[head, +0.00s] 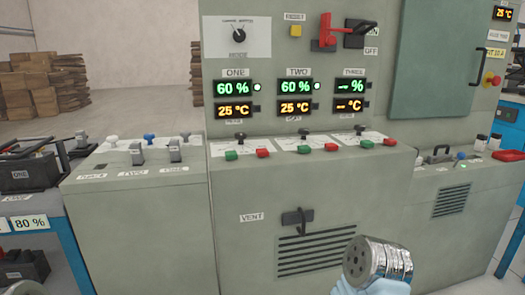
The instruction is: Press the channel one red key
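The channel one red key (263,153) is on the sloping ledge of the grey console, below the ONE display (235,88). It sits just right of the channel one green key (231,155), with a dark-topped knob (240,140) behind them. Nothing touches the red key. A silver, round, holed end piece (375,262) with pale blue behind it rises at the bottom edge, right of centre; it looks like part of my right arm. It is below and apart from the keys, and no fingers can be made out on it. My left gripper is not in view.
Channels two and three have their own red keys (331,147) and (390,141) close by. A red-handled switch (326,32) stands above the displays. A vent lever (298,216) sticks out on the front. A lower cabinet (140,220) with levers stands left.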

